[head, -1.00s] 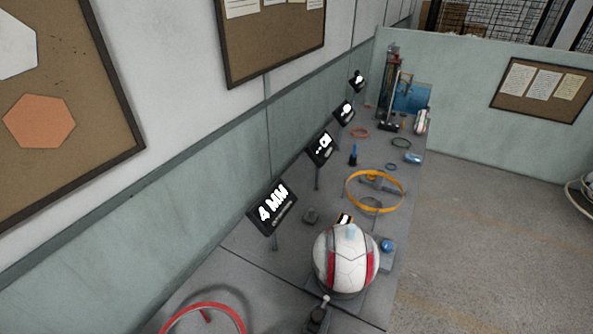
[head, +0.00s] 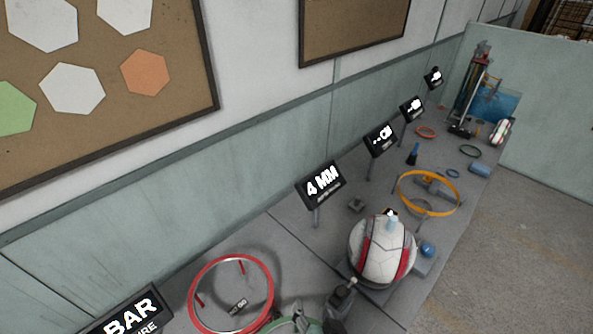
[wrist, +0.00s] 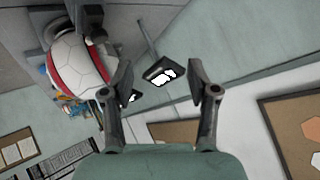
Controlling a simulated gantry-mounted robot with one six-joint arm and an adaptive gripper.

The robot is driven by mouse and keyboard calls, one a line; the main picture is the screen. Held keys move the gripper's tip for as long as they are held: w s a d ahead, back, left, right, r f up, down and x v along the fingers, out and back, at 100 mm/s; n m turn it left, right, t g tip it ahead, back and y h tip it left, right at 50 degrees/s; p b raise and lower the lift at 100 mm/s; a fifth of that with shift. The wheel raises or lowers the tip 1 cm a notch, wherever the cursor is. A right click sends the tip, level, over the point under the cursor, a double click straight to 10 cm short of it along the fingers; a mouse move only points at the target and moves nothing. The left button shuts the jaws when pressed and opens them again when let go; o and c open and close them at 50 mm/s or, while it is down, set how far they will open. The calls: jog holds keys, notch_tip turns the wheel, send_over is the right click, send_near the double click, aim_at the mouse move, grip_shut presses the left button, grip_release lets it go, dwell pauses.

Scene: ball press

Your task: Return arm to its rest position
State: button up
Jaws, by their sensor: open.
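My gripper (wrist: 158,72) shows in the wrist view with its two dark fingers spread wide apart. Nothing is between them, and only background shows through the gap. The white ball with red stripes (wrist: 82,72) is at the upper left of that view, apart from the fingers. In the head view the ball (head: 377,250) sits on the bench, with a small pale blue piece on its top. I cannot make out my gripper in the head view.
The long grey bench (head: 262,232) runs along the wall. It carries a red ring (head: 192,307), an orange ring (head: 401,193), a "4 MM" sign (head: 321,185), more signs and a tall press-like device (head: 468,95) at the far end. Open floor (head: 530,225) lies to the right.

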jog(key=s+a+r+n+t+h+p, duration=0.1)
jog(key=a+r+n+p, duration=0.1)
jog(key=r+p, duration=1.4)
jog(key=s+a+r+n+t+h+p, duration=0.1)
jog(key=a+r+n+t+p, duration=0.1)
jog(key=r+p, duration=1.45)
notch_tip(320, 180, down, 34)
jog(key=b, duration=4.2)
jog(key=shift+w+a+r, duration=0.15)
